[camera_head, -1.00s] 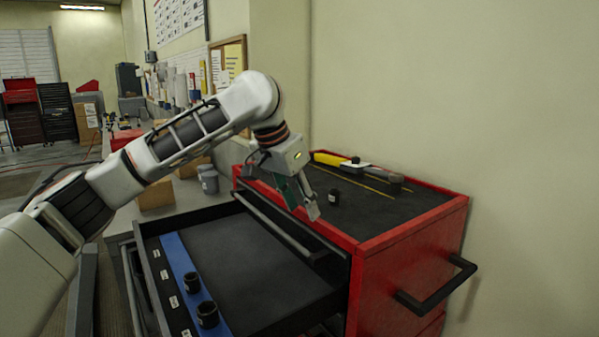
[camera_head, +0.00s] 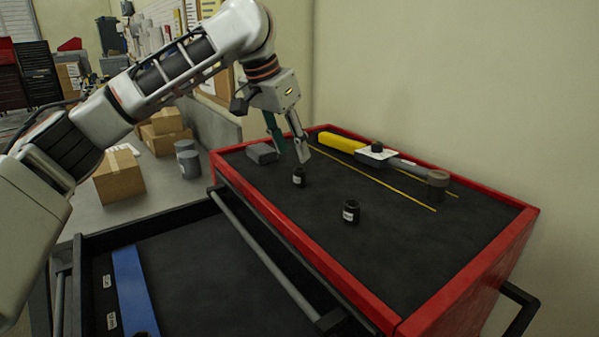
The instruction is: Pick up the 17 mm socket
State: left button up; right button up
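Two small black sockets with white labels stand upright on the dark top of the red tool cabinet. One socket (camera_head: 299,178) is just below my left gripper's fingertips; the other socket (camera_head: 351,212) is nearer and to the right. The labels are too small to read, so I cannot tell which is the 17 mm one. My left gripper (camera_head: 293,156) points down with its two fingers apart and nothing between them. Its tips look a little above and behind the first socket, apparently apart from it. My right gripper is out of view.
A yellow-and-grey torque wrench (camera_head: 344,143) lies at the back of the top, with a grey block (camera_head: 262,153) at the left. A red rim (camera_head: 300,247) edges the top. Below is an open drawer with a blue strip (camera_head: 130,285). The top's front right is clear.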

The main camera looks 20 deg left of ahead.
aim_at(296, 171)
pick_arm(q)
jog(key=x, duration=0.3)
jog(key=s+x, duration=0.1)
jog(key=x, duration=0.2)
jog(key=shift+s+f, duration=0.1)
jog(key=shift+f, duration=0.2)
jog(key=shift+w+d+f, duration=0.15)
jog(key=shift+w+f, duration=0.15)
jog(key=shift+f, duration=0.2)
grip_shut()
